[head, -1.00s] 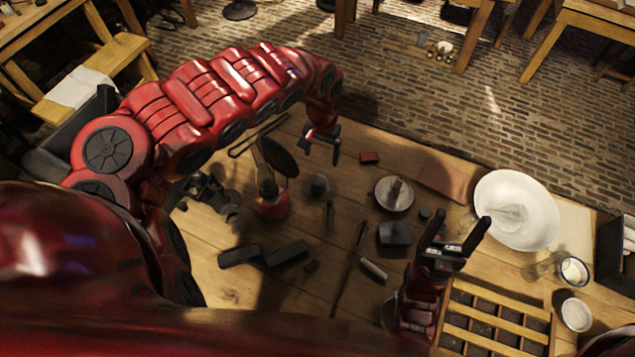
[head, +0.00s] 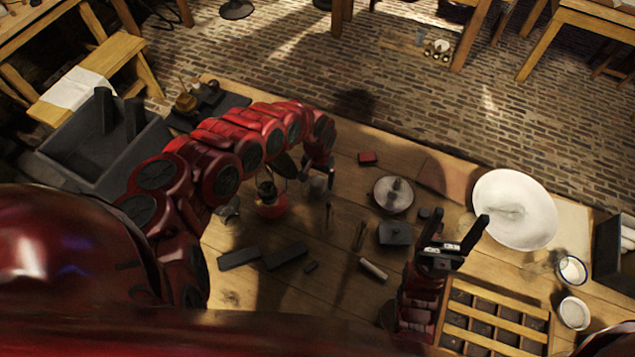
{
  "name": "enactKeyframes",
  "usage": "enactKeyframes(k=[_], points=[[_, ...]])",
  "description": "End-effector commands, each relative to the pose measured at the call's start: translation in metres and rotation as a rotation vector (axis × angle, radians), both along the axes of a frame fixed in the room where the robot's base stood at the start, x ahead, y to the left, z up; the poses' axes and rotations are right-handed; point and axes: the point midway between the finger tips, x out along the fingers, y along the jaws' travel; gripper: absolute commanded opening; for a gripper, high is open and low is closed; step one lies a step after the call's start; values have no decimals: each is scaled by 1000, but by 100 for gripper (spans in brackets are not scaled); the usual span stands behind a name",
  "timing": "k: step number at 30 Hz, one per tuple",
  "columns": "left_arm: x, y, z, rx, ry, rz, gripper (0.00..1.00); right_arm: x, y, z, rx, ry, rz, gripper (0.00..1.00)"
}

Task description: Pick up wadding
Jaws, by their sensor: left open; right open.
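A pale, soft-looking clump (head: 507,211), which looks like the wadding, lies in a large white dish (head: 488,185) at the right of the table. My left gripper (head: 321,182) is small in view over the middle of the table, beside a red lantern (head: 270,206). It is open, far from the dish, and its fingertips are hard to make out.
A slatted wooden rack (head: 495,322) stands below my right gripper. White cups (head: 571,270) stand right of it. Dark blocks (head: 285,255), a lidded round pot (head: 393,194) and a white stick (head: 373,268) lie mid-table. A grey bin (head: 108,150) is at the left.

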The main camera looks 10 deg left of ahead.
Motion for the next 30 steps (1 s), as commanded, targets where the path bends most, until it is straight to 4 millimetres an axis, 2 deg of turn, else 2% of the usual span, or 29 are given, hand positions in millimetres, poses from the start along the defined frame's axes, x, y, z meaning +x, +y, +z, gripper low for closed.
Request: enactKeyframes(k=[4, 12, 14, 27, 30], points=[[-1, 1, -10, 3, 3, 0, 88, 0, 0, 2, 0, 0, 0, 71], [-1, 2, -13, 5, 2, 1, 88, 0, 0, 2, 0, 0, 0, 71], [-1, 2, -13, 5, 2, 1, 78, 0, 0, 2, 0, 0, 0, 71], [-1, 2, -12, 5, 2, 1, 0, 0, 0, 2, 0, 0, 0, 71], [-1, 2, -12, 5, 2, 1, 0, 0, 0, 2, 0, 0, 0, 71]])
